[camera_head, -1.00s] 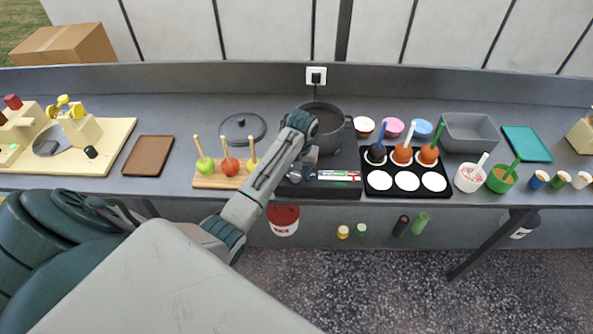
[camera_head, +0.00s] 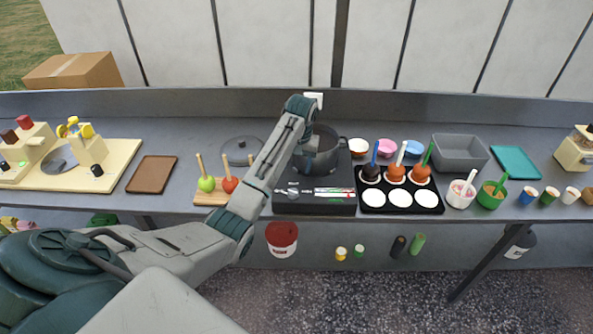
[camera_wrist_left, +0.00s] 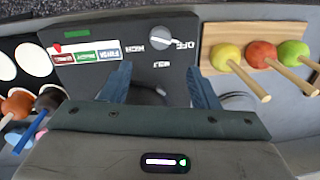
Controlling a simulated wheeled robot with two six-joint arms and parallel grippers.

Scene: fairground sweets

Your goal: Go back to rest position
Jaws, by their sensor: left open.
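My left gripper (camera_head: 308,158) hangs over the black burner unit (camera_head: 318,207), in front of the dark pot (camera_head: 326,142). In the left wrist view its two blue fingers (camera_wrist_left: 160,82) are spread wide with nothing between them. The fingers are apart from the dial as far as I can tell. My right gripper is in neither view.
My left arm crosses the apple board (camera_head: 205,197) in the head view. A black lid (camera_head: 240,150) lies behind it. A black tray (camera_head: 400,208) with dipped apples stands right of the burner. Cups and a grey bin (camera_head: 460,152) stand farther right.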

